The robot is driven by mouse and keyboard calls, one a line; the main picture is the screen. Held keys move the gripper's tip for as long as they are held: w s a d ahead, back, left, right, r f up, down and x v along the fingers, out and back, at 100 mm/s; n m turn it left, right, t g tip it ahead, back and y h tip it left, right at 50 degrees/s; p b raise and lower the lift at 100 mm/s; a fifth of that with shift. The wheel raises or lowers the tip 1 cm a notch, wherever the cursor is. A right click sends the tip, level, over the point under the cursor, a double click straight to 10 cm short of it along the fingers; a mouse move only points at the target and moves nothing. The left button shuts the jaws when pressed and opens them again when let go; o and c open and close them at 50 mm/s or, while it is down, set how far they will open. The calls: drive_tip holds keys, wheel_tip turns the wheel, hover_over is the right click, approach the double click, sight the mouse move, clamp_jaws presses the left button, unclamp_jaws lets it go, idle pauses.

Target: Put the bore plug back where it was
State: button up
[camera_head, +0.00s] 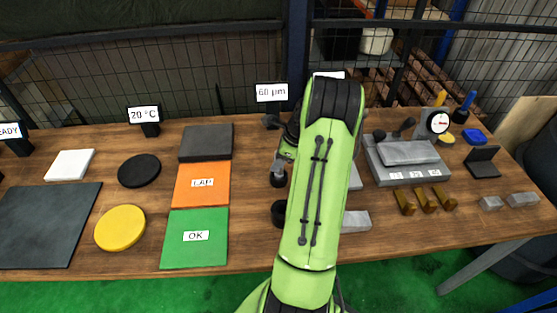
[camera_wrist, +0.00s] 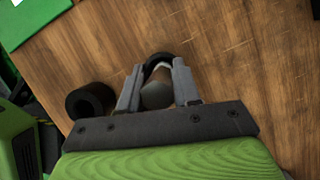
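In the wrist view, my gripper (camera_wrist: 158,66) has its two fingers on either side of a grey cylinder, which I take to be the bore plug (camera_wrist: 157,94). The fingers appear to touch its sides. A dark ring shows at the cylinder's far end, close to the table; I cannot tell whether the plug sits in it or above it. A second black ring (camera_wrist: 90,101) stands apart to the left on the wood. In the head view, my gripper (camera_head: 279,165) points down over the dark ring, and my arm hides part of the bench behind it.
The wooden bench (camera_head: 262,243) holds a green OK mat (camera_head: 195,252), an orange mat (camera_head: 202,197) and a dark pad (camera_head: 206,142) to the left. A black ring (camera_head: 279,213) stands nearer the front. A grey fixture (camera_head: 408,153) with a dial gauge (camera_head: 438,122) is right of my arm.

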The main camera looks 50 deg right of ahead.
drive_tip(key=o, duration=0.4)
drive_tip(key=shift+c, duration=0.2)
drive_tip(key=shift+r, duration=0.1)
drive_tip(key=p+v, duration=0.4)
drive_tip(key=v, duration=0.8)
drive_tip(key=w+a+r+n+h, duration=0.1)
drive_tip(key=w+a+r+n, duration=0.1)
drive_tip(key=a+r+n, duration=0.35)
drive_tip(key=w+a+r+n+g, duration=0.1)
drive_tip(key=w+a+r+n, duration=0.15)
drive_tip(key=a, duration=0.55)
drive_tip(key=w+a+r+n+h, duration=0.1)
drive_tip(key=a+r+n, duration=0.2)
drive_tip(key=a+n, duration=0.3)
drive_tip(key=s+a+r+n+t, duration=0.1)
drive_tip(key=s+a+n+t, duration=0.1)
drive_tip(key=s+a+n, duration=1.1)
drive_tip(key=a+n, duration=0.3)
drive_tip(key=a, duration=0.1)
drive_tip(key=shift+s+a+r+n+b, duration=0.15)
drive_tip(key=shift+s+r+n+b, duration=0.15)
drive_tip(key=shift+s+n, duration=0.1)
